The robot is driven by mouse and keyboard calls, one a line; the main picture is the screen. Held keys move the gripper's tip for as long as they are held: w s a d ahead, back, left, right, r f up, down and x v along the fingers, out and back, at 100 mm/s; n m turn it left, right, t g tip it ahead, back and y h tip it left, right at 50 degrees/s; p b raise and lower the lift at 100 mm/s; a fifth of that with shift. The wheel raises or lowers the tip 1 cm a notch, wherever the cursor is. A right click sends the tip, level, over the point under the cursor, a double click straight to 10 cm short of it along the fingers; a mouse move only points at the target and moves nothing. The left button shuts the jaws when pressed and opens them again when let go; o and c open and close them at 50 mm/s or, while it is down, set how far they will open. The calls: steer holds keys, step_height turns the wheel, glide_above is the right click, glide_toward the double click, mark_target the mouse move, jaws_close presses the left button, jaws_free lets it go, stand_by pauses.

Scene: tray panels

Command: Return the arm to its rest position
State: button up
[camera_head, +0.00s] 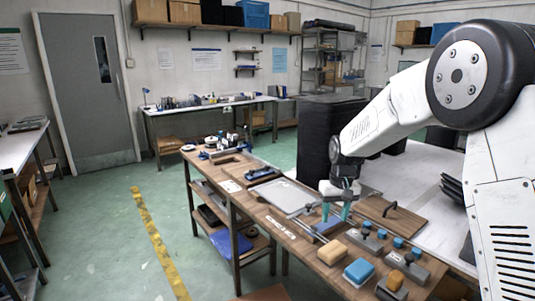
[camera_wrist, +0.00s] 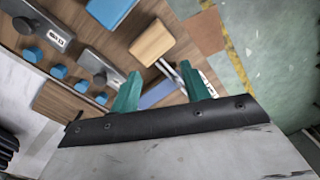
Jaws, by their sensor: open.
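My gripper (camera_head: 337,211) hangs from my arm above the wooden workbench, its teal fingers pointing down. In the wrist view, the two teal fingers of the gripper (camera_wrist: 162,88) stand apart with nothing held between them. A flat blue piece (camera_wrist: 158,95) shows beyond the fingers. A tan block (camera_head: 332,252) lies on the bench in front of the gripper, and it also shows in the wrist view (camera_wrist: 152,42). I cannot tell the exact height of the fingertips above the bench.
A blue block (camera_head: 359,272) lies beside the tan one. Grey fixtures with blue knobs (camera_head: 370,239) stand to the right. A wooden board with a black handle (camera_head: 400,222) and a grey tray (camera_head: 284,197) flank the gripper. The green floor at left is mostly clear.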

steer(key=s+d+r, duration=0.2)
steer(key=s+r, duration=0.2)
steer(key=s, duration=1)
steer(key=s+d+r+m+t, duration=0.1)
steer(key=s+r, duration=0.4)
steer(key=s, duration=0.9)
steer(key=s+d+r, duration=0.2)
steer(key=s+r, duration=0.3)
steer(key=s, duration=0.9)
steer(key=shift+d+m, duration=0.3)
steer(key=shift+s, duration=0.1)
